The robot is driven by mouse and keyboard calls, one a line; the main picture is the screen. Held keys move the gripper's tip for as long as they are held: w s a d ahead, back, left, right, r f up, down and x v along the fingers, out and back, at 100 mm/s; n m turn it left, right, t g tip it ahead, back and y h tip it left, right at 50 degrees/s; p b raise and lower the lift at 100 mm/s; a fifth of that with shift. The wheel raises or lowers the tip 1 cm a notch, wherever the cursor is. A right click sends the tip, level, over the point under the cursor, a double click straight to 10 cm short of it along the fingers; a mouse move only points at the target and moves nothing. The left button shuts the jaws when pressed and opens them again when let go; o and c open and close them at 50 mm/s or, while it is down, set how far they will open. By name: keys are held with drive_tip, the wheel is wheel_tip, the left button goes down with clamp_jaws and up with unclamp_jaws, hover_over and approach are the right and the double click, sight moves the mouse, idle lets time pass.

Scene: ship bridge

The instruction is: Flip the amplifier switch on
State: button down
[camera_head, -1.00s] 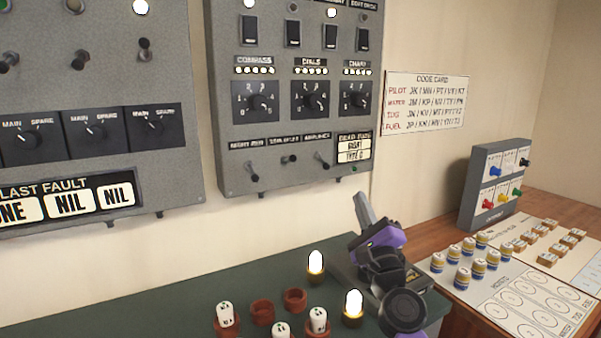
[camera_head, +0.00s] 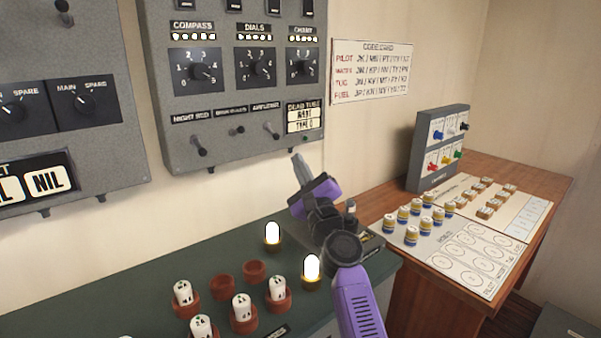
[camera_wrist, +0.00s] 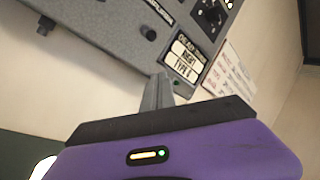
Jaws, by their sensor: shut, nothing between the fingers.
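The amplifier switch (camera_head: 270,130) is a small dark toggle under the "AMPLIFIER" label, at the lower right of the grey wall panel (camera_head: 225,110). Its lever slants down and to the right in the head view. It looks like the dark knob (camera_wrist: 150,34) near the top of the wrist view. My gripper (camera_head: 296,158) is shut and empty, with its fingertips pointing up, below and right of the switch and apart from it. In the wrist view the closed fingertips (camera_wrist: 160,80) point at the panel's lower edge, near the dead-tube plate (camera_wrist: 186,55).
Two similar toggles (camera_head: 199,146) sit left of the amplifier switch. Below is a green desk (camera_head: 140,318) with lit lamps (camera_head: 272,236) and tubes in red sockets (camera_head: 241,310). A code card (camera_head: 370,72) hangs right of the panel.

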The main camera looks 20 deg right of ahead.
sight(271, 132)
drive_tip(key=b+x, duration=0.2)
drive_tip(key=x, duration=0.4)
drive_tip(key=s+a+r+p, duration=0.1)
drive_tip(key=p, duration=0.1)
drive_tip(key=shift+a+r+p, duration=0.1)
drive_tip(key=shift+r+p, duration=0.05)
drive_tip(key=shift+p, duration=0.15)
drive_tip(key=shift+s+a+r+p, duration=0.3)
drive_tip(key=shift+s+a+p, duration=0.45)
drive_tip(key=shift+p, duration=0.2)
drive_tip(key=shift+r+p, duration=0.25)
drive_tip(key=shift+p, duration=0.45)
drive_tip(key=shift+s+g+p, duration=0.1)
drive_tip(key=shift+g+p, duration=0.2)
drive_tip(key=shift+p, duration=0.7)
